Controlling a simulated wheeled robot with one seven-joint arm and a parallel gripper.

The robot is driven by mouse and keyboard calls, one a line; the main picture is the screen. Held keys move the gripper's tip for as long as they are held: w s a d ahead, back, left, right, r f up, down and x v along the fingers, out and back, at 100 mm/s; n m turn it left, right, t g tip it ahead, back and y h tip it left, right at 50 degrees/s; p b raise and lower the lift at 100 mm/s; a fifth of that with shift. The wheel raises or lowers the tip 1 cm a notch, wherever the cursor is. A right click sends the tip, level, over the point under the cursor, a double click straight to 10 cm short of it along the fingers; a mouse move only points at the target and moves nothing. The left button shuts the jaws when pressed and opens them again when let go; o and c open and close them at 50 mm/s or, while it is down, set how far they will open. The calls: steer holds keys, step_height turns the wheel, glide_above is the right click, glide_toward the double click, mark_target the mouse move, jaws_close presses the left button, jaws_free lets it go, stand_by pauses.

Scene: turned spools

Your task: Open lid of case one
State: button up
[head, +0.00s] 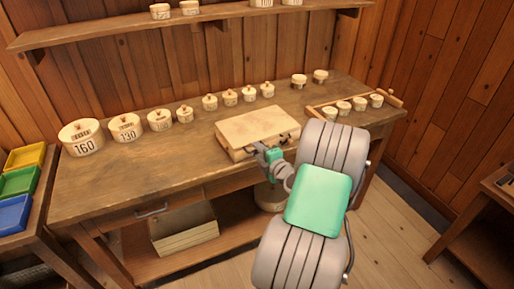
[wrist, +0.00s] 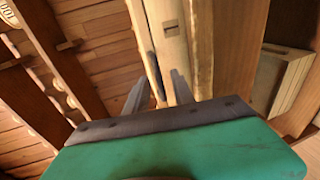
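The case (head: 258,126) is a flat, pale wooden box lying on the workbench, and its lid looks closed. Dark fittings show on its front side. My gripper (head: 261,149) is at the front edge of the case, and my arm hides part of that front. In the wrist view the case (wrist: 165,25) is a pale strip with a small dark fitting on it. My gripper (wrist: 160,92) has its two dark fingers apart, close to the case front. Nothing is visibly held between them. I cannot tell whether a finger touches the case.
Numbered spools (head: 81,138) stand in a row along the back of the workbench (head: 110,178). A rack (head: 352,106) with small spools is right of the case. An open wooden box (head: 184,232) sits on the lower shelf. Coloured bins (head: 18,182) stand at left.

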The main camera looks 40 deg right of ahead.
steer(key=shift+x, duration=0.85)
steer(key=shift+c, duration=0.3)
jaws_close()
stand_by(0.4)
